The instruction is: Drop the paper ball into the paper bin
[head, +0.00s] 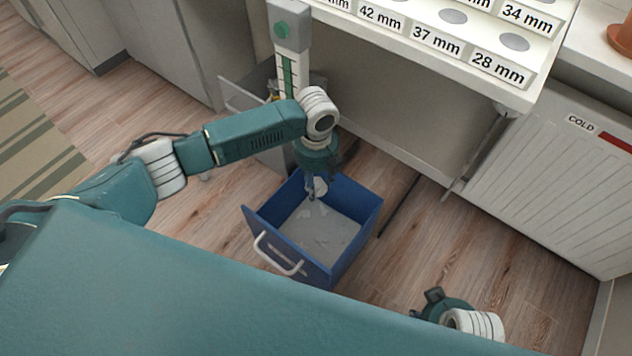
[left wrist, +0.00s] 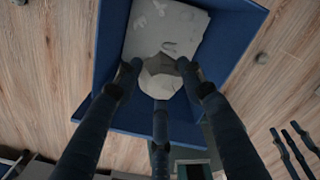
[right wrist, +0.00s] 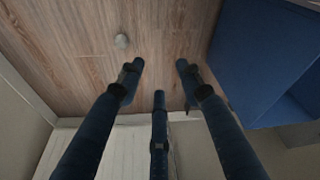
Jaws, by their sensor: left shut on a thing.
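The pale, crumpled paper ball (head: 320,186) is held between the fingers of my left gripper (head: 312,188). It also shows between the fingertips in the left wrist view (left wrist: 160,83). The paper bin is a blue open-topped box (head: 356,244) with a white handle, standing on the floor. The ball and fingertips are over the bin's opening, toward its back left in the head view. I cannot tell their exact height above the rim. My right gripper (right wrist: 160,80) is open and empty, above the floor at the right of the bin.
Flat grey-white scraps (head: 315,228) lie on the bin's floor. A small grey round thing (right wrist: 122,41) is on the wooden floor.

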